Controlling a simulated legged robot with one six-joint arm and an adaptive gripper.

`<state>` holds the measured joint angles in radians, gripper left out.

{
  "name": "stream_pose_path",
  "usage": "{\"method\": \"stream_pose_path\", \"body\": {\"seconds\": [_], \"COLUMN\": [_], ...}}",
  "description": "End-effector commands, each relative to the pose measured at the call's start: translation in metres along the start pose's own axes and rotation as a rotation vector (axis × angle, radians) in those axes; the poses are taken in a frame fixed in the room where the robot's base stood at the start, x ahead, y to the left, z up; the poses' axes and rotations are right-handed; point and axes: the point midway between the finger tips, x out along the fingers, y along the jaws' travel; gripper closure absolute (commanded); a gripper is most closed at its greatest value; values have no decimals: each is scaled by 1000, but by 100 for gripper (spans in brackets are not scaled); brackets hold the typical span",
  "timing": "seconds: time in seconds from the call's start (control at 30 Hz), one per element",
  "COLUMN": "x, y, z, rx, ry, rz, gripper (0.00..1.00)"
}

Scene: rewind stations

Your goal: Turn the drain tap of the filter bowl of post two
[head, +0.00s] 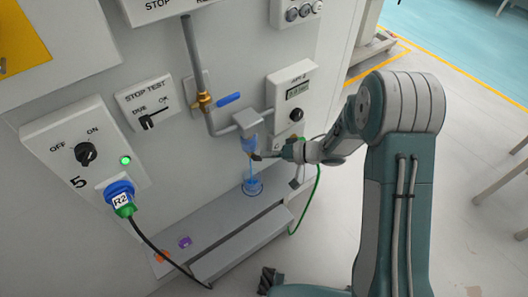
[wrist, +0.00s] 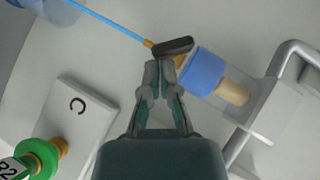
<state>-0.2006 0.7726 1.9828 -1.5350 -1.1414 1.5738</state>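The filter bowl (head: 250,144) hangs under a grey pipe head in the head view; in the wrist view the bowl (wrist: 205,72) is blue at its lower end, with a tan element inside. The drain tap has a black handle (wrist: 172,46) and brass body at the bowl's bottom. The gripper (head: 264,156) reaches the tap from the right.
A blue-handled valve (head: 229,99) and grey pipe are left above the bowl. A switch box (head: 85,155) with a blue-green R2 plug (head: 120,197) is at left. A green hose (head: 312,200) hangs right of the ledge.

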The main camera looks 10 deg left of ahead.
Motion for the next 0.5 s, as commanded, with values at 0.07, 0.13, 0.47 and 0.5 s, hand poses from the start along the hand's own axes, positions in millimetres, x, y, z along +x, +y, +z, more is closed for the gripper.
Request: {"method": "stream_pose_path", "body": {"seconds": [0.07,0.13,0.47,0.5], "x": [1,1,1,1], "y": [1,1,3,3], "z": [1,1,1,1], "rx": [14,25,61,64], "ry": [-1,-1,0,0], "rz": [-13,-25,-61,-63], "gripper": [100,100,100,100]}}
